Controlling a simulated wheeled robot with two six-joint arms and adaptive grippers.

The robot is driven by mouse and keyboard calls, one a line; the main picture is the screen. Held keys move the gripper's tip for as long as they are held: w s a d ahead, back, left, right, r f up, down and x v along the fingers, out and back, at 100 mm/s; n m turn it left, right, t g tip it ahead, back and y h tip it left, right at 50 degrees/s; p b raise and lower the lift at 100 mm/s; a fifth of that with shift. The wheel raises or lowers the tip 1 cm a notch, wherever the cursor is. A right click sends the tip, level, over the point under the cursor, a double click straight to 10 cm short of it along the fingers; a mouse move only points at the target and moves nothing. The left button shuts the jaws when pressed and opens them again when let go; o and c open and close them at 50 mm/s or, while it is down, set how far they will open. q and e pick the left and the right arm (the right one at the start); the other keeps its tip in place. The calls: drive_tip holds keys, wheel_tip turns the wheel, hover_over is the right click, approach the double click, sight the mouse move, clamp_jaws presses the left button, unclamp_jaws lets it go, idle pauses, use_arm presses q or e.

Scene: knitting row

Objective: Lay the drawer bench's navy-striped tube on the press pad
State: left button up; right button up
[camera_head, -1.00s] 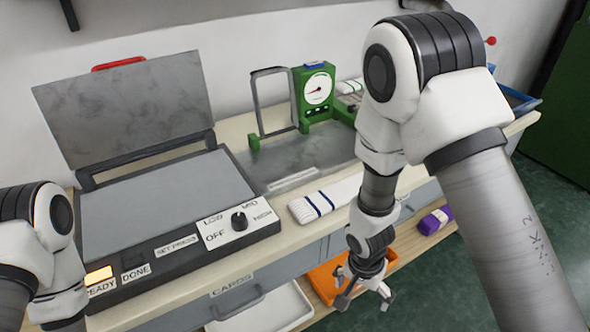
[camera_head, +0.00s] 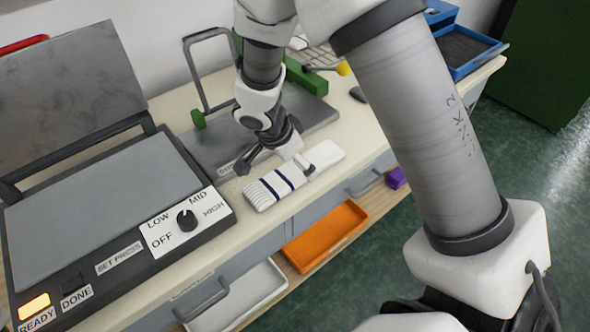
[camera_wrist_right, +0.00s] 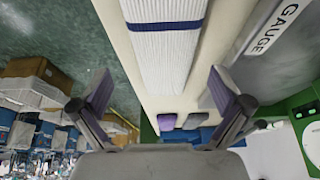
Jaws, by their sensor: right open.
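The white tube with navy stripes (camera_head: 270,185) lies on the drawer bench's front edge, right of the press. My right gripper (camera_head: 276,168) is open just above the tube, its fingers on either side of it; they do not appear to touch it. In the right wrist view the ribbed white tube (camera_wrist_right: 163,58), with a navy band, runs between the spread fingers of the right gripper (camera_wrist_right: 162,90). The press pad (camera_head: 95,185) is a bare grey plate under a raised lid (camera_head: 70,80). My left gripper is out of view.
The press control panel (camera_head: 187,222) has a dial and a lit READY lamp (camera_head: 33,306). A gauge stand with a grey plate (camera_head: 205,148) stands behind the tube. Below are an orange tray (camera_head: 325,236) and a white tray (camera_head: 240,297). A blue bin (camera_head: 460,55) is at the back right.

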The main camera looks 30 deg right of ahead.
sight(298, 169)
drive_tip(key=f, duration=0.1)
drive_tip(key=w+d+f, duration=0.1)
drive_tip(key=f, duration=0.1)
drive_tip(key=shift+w+d+f, duration=0.1)
drive_tip(key=shift+d+f, duration=0.05)
drive_tip(key=shift+d, duration=0.05)
drive_tip(key=shift+s+a+r, duration=0.1)
drive_tip(key=shift+s+r, duration=0.15)
drive_tip(key=shift+s, duration=0.05)
drive_tip(key=shift+c, duration=1.3)
drive_tip(key=c, duration=0.7)
